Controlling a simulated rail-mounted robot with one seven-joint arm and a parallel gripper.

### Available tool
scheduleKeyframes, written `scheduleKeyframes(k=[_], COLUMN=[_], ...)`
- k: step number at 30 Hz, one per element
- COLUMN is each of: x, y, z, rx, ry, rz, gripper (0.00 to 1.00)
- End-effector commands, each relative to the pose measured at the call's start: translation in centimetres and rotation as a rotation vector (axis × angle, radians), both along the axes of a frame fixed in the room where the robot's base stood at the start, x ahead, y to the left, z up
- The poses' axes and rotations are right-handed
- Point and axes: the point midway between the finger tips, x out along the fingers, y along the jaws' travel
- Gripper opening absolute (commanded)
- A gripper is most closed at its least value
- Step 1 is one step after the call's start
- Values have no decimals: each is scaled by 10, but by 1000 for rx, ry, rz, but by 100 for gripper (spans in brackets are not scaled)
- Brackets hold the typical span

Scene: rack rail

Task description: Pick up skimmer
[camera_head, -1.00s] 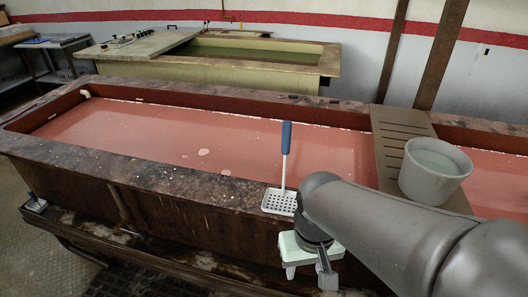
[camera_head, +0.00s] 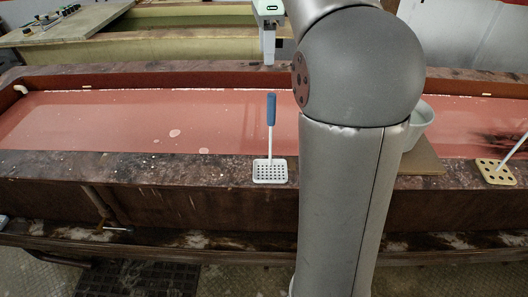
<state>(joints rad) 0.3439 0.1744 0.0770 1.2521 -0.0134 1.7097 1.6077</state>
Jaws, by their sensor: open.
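A skimmer with a white perforated head (camera_head: 269,171) and a blue handle (camera_head: 271,109) rests on the near rim of the long tank. Its handle stands up from the head, seen against the pink liquid. A second skimmer, with a yellowish holed head (camera_head: 495,173) and a pale handle, sits on the same rim at the far right, partly cut off by the picture edge. My gripper (camera_head: 268,62) is at the top, pointing down, open and empty. In the picture it is above the blue handle and apart from it.
The long tank (camera_head: 150,173) of pink liquid spans the view. My arm hides part of it, as well as part of a pale bucket (camera_head: 420,120) on a brown board (camera_head: 425,159). A yellowish tank (camera_head: 180,47) stands behind. The rim left of the blue-handled skimmer is mostly clear.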

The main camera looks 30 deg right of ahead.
Motion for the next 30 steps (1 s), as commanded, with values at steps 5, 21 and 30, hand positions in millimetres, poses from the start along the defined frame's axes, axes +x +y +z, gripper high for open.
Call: scheduleKeyframes(k=[5, 21, 30], x=[-1, -3, -9], y=[0, -3, -9], z=[-42, -111, -151], rx=[1, -1, -1], ry=[5, 1, 1], rz=[3, 3, 6], gripper=[46, 46, 46])
